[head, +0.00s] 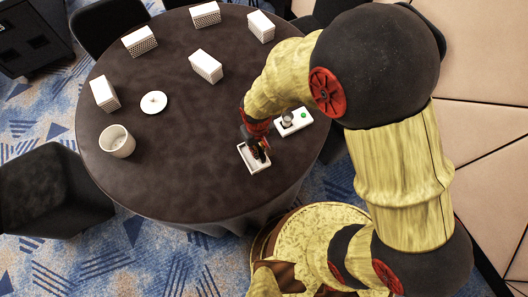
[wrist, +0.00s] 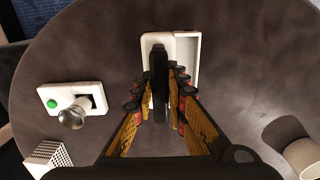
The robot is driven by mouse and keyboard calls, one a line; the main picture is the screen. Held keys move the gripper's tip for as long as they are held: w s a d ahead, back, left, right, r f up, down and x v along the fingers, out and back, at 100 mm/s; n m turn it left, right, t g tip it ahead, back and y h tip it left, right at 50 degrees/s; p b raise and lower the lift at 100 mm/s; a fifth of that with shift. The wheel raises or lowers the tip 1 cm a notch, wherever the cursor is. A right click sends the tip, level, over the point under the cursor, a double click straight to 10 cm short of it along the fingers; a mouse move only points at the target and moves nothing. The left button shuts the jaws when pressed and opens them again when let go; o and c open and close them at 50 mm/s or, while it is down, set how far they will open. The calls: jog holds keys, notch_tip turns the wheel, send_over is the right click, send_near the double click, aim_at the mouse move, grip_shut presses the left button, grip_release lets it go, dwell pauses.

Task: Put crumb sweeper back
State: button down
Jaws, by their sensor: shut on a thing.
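A dark, narrow piece, which I take to be the crumb sweeper (wrist: 159,66), is between the fingers of my gripper (wrist: 158,90) in the wrist view. My gripper is shut on it. A white, shallow, rectangular holder (wrist: 187,62) with a raised rim is just beyond the fingertips, and the dark piece overlaps its left part. In the head view the holder (head: 246,156) lies near the round table's front right edge, with my gripper (head: 257,150) right over it. I cannot tell whether the sweeper touches the holder; my fingers hide its lower part.
A white base with a green button (head: 304,115) and a metal knob stands beside the holder on the dark round table (head: 185,170). A white tub (head: 117,140), a white disc (head: 153,102) and several perforated white boxes (head: 206,66) stand farther left and back. The table's middle is clear.

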jog(key=shift+w+d+f, duration=0.35)
jog(key=shift+d+f, duration=0.05)
jog(key=shift+f, duration=0.2)
jog(key=shift+w+d+f, duration=0.3)
jog(key=shift+d+f, duration=0.1)
jog(key=shift+f, duration=0.2)
notch_tip(320, 180, down, 4)
jog(key=shift+w+d+r+b, duration=0.15)
jog(key=shift+r+b, duration=0.1)
jog(key=shift+b, duration=0.55)
jog(key=shift+r, duration=0.1)
jog(key=c, duration=2.2)
grip_release()
jog(key=shift+f, duration=0.2)
jog(key=shift+c, duration=0.2)
jog(key=o, duration=0.4)
jog(key=shift+o, duration=0.2)
